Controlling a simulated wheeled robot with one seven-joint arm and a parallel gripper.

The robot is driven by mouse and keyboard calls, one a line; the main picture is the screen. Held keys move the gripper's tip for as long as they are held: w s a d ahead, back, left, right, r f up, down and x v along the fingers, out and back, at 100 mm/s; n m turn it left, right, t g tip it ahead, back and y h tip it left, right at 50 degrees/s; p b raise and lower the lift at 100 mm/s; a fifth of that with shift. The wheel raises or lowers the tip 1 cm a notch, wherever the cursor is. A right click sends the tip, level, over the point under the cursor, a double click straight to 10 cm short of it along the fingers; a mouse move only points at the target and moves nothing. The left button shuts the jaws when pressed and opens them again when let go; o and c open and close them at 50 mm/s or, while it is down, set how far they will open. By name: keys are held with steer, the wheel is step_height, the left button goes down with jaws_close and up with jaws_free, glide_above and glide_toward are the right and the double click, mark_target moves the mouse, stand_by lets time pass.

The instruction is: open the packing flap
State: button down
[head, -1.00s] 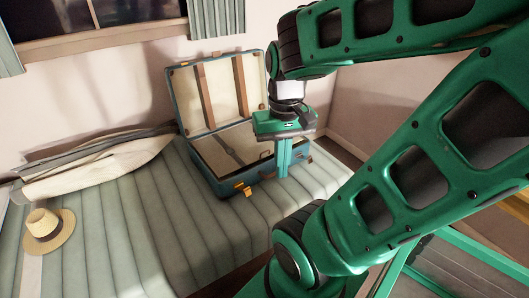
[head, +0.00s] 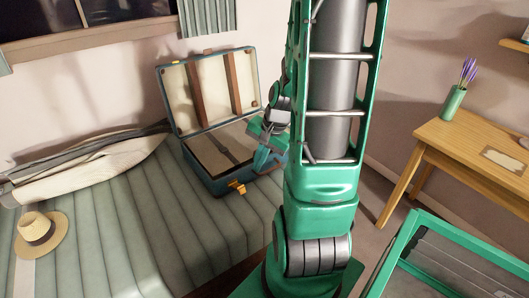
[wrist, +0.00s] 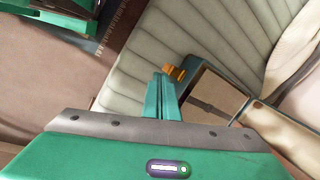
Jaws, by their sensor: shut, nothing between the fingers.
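A blue-green suitcase (head: 222,188) lies on the striped bench with its lid (head: 208,90) raised and leaning back. The lid has a cream lining and two brown straps. A cream panel crossed by a dark strap (head: 218,146) shows inside the base; I cannot tell whether this is the packing flap. My gripper (head: 262,160) is shut and empty at the right side of the suitcase, tilted, and partly hidden by my arm. In the wrist view the shut fingers (wrist: 161,82) show beside the suitcase's orange latch (wrist: 174,73); I cannot tell if they touch it.
A straw hat (head: 42,232) and a rolled pale cloth bundle (head: 85,172) lie on the bench (head: 120,235), left of the suitcase. A wooden table (head: 460,142) with a green vase (head: 453,103) stands at the right. My arm blocks the middle of the head view.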

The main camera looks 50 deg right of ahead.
steer(key=w+d+f+m+t+h, duration=0.25)
steer(key=d+f+m+t, duration=0.2)
steer(key=d+m, duration=0.55)
steer(key=w+d+f+m+t+h, duration=0.1)
steer(key=w+d+f+m+t, duration=0.25)
steer(key=d+f+m, duration=0.65)
steer(key=w+m, duration=0.2)
steer(key=w, duration=0.6)
steer(key=shift+a+f+m+t, duration=0.2)
steer(key=shift+f+m+t, duration=0.1)
steer(key=shift+m, duration=0.1)
steer(key=shift+w+r, duration=0.1)
steer(key=shift+r, duration=0.05)
